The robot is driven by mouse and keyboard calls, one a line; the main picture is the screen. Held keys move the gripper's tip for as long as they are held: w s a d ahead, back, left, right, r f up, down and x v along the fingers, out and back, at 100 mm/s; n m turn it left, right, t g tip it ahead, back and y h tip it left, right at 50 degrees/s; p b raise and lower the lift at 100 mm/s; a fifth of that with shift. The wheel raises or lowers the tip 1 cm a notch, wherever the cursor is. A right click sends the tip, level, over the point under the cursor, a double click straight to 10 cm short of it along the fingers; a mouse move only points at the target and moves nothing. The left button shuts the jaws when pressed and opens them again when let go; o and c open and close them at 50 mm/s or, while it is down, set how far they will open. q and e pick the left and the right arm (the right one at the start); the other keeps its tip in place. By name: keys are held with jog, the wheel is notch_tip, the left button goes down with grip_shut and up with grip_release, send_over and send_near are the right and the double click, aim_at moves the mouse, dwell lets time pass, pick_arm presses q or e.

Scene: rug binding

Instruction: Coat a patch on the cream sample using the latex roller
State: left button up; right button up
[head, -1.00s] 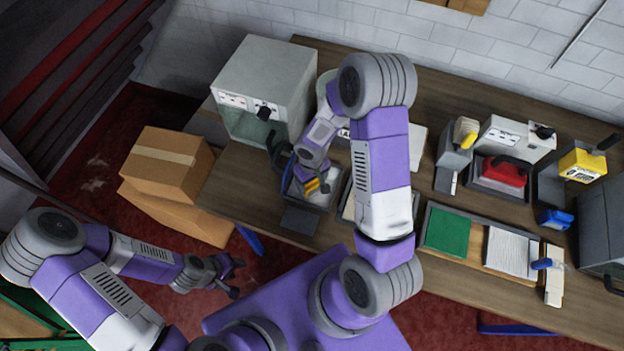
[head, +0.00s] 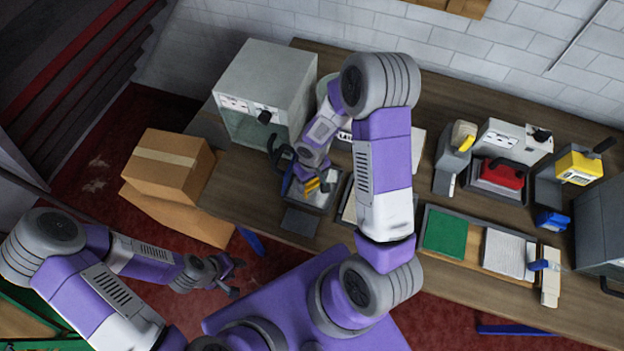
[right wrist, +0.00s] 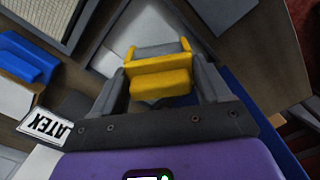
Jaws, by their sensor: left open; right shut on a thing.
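My right gripper (head: 312,181) is shut on the yellow latex roller (head: 327,183) over a small grey tray (head: 300,207). In the right wrist view the roller's yellow part (right wrist: 160,77) sits between the fingers, with a grey cylinder beyond it over the tray's pale inside (right wrist: 137,35). I cannot tell whether the cylinder touches the tray. A LATEX label (right wrist: 44,126) shows at the left there. A cream panel in a grey frame (right wrist: 48,12), likely the cream sample, is at the upper left; my arm mostly hides it in the head view. My left gripper (head: 236,278) is open and empty, off the table.
A grey box-shaped machine (head: 265,80) stands behind the tray. To the right are a green panel (head: 446,233), a white ribbed panel (head: 508,252), a red-handled tool (head: 502,172) and a yellow container (head: 578,166). Cardboard boxes (head: 168,165) sit beside the table's left end.

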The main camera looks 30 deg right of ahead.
jog(key=shift+r+p, duration=1.4)
jog(key=shift+r, duration=0.95)
jog(key=shift+f, duration=0.1)
